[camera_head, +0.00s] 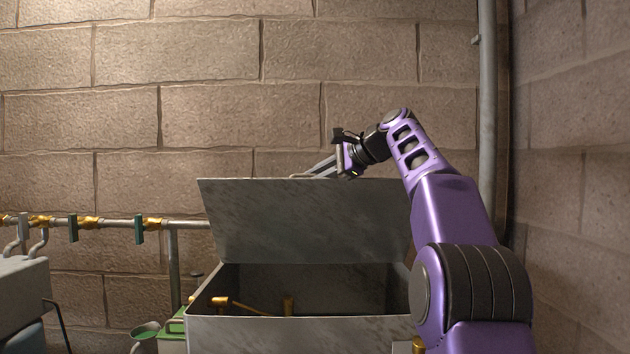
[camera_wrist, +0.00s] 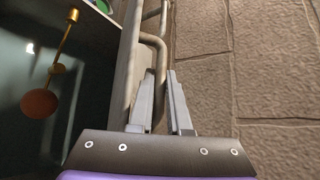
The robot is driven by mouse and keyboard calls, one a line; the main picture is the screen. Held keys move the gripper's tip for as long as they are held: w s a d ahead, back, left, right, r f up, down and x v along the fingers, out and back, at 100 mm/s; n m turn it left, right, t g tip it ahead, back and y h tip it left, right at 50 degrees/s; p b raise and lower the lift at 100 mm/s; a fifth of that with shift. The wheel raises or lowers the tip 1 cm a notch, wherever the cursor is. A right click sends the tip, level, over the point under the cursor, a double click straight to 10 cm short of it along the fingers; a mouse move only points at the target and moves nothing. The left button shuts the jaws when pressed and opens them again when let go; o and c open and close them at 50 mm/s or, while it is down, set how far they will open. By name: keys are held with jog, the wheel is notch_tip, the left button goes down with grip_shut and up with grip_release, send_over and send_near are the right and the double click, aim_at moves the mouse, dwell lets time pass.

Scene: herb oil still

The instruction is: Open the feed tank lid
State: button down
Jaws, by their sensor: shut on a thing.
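The grey metal feed tank (camera_head: 300,335) stands at the lower middle of the head view. Its lid (camera_head: 305,222) is raised and stands up at the back, so the dark inside of the tank shows. My gripper (camera_head: 318,171) is at the top edge of the lid, reaching over from the right. In the wrist view my gripper (camera_wrist: 162,82) has its two fingers on either side of a bent grey bar, the lid handle (camera_wrist: 155,48), and is shut on it. The handle's lower part is hidden between the fingers.
Inside the tank is a copper float (camera_wrist: 39,103) on a brass rod, also in the head view (camera_head: 220,301). A pipe with brass fittings (camera_head: 110,222) runs along the block wall at left. A vertical pipe (camera_head: 487,100) stands at right.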

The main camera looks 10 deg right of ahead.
jog(key=shift+w+r, duration=0.2)
jog(key=shift+w, duration=0.05)
jog(key=shift+d, duration=0.1)
dwell(0.3)
jog(key=c, duration=1.2)
grip_release()
jog(key=shift+o, duration=0.2)
jog(key=shift+f, duration=0.1)
jog(key=v, duration=1.7)
jog(key=shift+s, duration=0.2)
jog(key=shift+c, duration=0.2)
